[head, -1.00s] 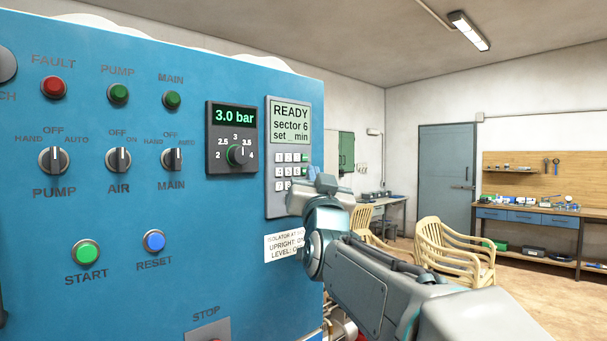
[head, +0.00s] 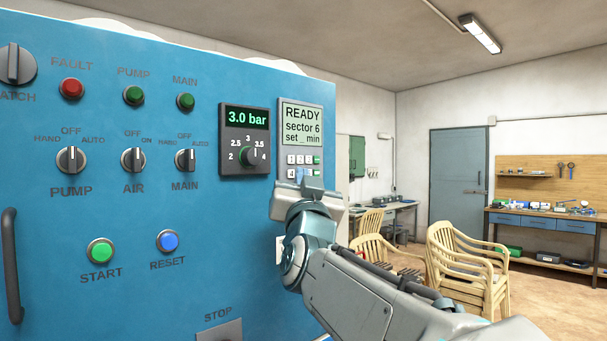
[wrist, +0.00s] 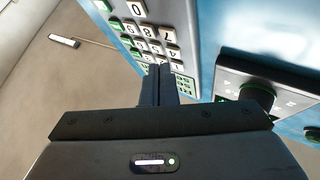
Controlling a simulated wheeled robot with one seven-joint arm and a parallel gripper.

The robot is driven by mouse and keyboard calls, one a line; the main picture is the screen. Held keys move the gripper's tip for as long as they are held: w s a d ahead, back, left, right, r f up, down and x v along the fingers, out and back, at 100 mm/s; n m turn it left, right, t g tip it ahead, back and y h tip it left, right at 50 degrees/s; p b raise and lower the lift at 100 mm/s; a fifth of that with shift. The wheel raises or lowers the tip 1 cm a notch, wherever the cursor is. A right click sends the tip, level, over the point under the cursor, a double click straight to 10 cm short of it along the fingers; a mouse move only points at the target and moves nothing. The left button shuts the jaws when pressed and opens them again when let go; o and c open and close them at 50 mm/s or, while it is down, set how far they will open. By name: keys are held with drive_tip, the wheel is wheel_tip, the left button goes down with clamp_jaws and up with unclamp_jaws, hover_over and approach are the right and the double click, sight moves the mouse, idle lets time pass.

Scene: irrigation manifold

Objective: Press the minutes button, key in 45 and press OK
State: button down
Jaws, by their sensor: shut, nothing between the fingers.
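The keypad unit (head: 301,140) is on the right edge of the blue panel. Its display (head: 301,123) reads "READY, sector 6, set _ min". In the head view the top row of white keys (head: 299,159) shows with a green key at its right end; the lower keys are mostly hidden by my gripper (head: 312,184). In the wrist view the keypad (wrist: 150,35) appears turned over, with the 0, several white digit keys and green keys showing. My gripper (wrist: 158,72) is shut and empty, its tips in front of the keys. I cannot tell whether they touch.
A pressure dial unit (head: 245,140) reading 3.0 bar sits just left of the keypad, and its knob (wrist: 258,96) shows in the wrist view. Switches, lamps and the START (head: 100,251) and RESET (head: 167,241) buttons are further left. Chairs (head: 465,265) stand behind at right.

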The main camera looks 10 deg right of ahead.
drive_tip(key=shift+w+a, duration=0.2)
drive_tip(key=shift+w, duration=0.05)
drive_tip(key=shift+w+a, duration=0.15)
drive_tip(key=shift+w, duration=0.1)
idle(0.6)
idle(0.3)
drive_tip(key=shift+s+d+b, duration=0.4)
drive_tip(key=shift+s+b, duration=0.15)
drive_tip(key=shift+b, duration=0.05)
drive_tip(key=shift+d, duration=0.1)
drive_tip(key=shift+w+d+b, duration=0.6)
drive_tip(key=shift+w+d, duration=0.05)
drive_tip(key=shift+d, duration=0.2)
drive_tip(key=shift+w+a, duration=0.1)
